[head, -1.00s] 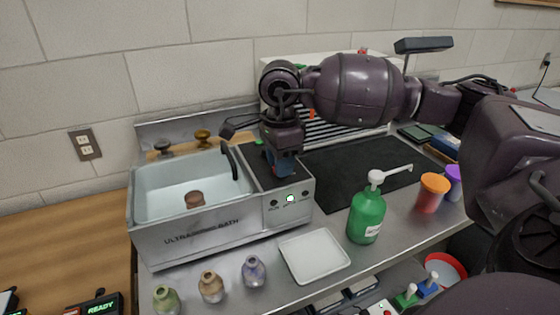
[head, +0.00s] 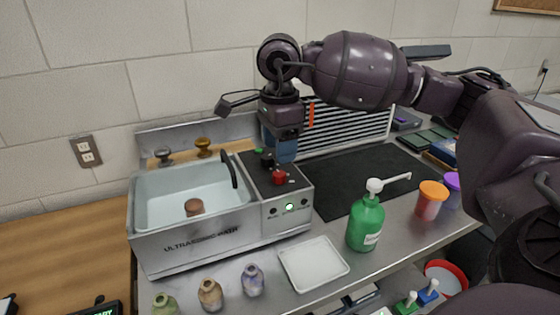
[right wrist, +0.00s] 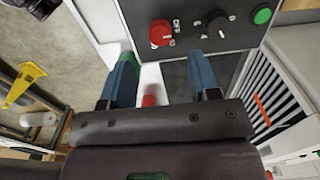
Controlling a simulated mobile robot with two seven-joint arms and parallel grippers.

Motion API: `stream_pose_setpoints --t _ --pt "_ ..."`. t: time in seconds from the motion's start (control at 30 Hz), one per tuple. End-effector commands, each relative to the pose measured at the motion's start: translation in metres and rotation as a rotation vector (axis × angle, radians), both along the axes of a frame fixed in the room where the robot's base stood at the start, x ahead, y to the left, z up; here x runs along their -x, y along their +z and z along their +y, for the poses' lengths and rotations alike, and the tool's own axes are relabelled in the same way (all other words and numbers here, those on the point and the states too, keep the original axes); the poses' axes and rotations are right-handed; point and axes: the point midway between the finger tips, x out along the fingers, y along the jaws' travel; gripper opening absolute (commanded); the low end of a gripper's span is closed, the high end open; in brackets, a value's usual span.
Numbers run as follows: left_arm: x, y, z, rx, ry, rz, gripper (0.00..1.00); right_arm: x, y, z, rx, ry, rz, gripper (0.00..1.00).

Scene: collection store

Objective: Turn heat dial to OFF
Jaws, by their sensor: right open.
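The ultrasonic bath (head: 205,240) has a dark control panel on top, to the right of its basin. On the panel are a red dial (head: 279,177), a black dial (head: 267,159) and a green button (head: 258,151). The right wrist view also shows the red dial (right wrist: 160,33), the black dial (right wrist: 217,25) and the green button (right wrist: 262,15). The dial markings are too small to read. My right gripper (head: 283,152) is open and empty above the panel's back right side, apart from the dials. Its blue fingers (right wrist: 163,82) show in the wrist view. My left gripper is not in view.
A green pump bottle (head: 366,225), a white tray (head: 313,263) and several small vases (head: 252,281) stand in front. A black mat (head: 350,180) and a slatted white unit (head: 350,128) lie to the right. An orange-lidded cup (head: 430,200) stands farther right.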

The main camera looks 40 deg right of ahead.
Motion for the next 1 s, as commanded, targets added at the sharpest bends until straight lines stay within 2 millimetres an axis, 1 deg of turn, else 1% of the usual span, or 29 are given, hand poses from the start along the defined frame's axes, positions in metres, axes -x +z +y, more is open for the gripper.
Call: stream_pose_setpoints --t 0.03,0.1,0.2,0.33,0.5,1.0 --pt "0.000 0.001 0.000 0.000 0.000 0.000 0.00 -0.001 0.011 0.000 -0.001 -0.001 -0.005 0.56" --pt "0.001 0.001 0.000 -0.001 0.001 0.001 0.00 0.000 0.022 0.000 0.000 -0.001 -0.003 0.56" --pt "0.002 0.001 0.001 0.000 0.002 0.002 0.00 0.000 0.034 0.000 -0.001 -0.001 -0.002 0.56" --pt "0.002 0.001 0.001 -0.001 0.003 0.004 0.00 0.000 0.044 0.000 -0.001 -0.001 -0.002 0.56" --pt "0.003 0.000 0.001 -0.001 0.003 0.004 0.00 0.000 0.048 0.000 0.000 0.000 0.000 0.56" --pt "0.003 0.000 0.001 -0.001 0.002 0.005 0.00 0.000 0.047 0.000 0.000 0.000 0.000 0.56"
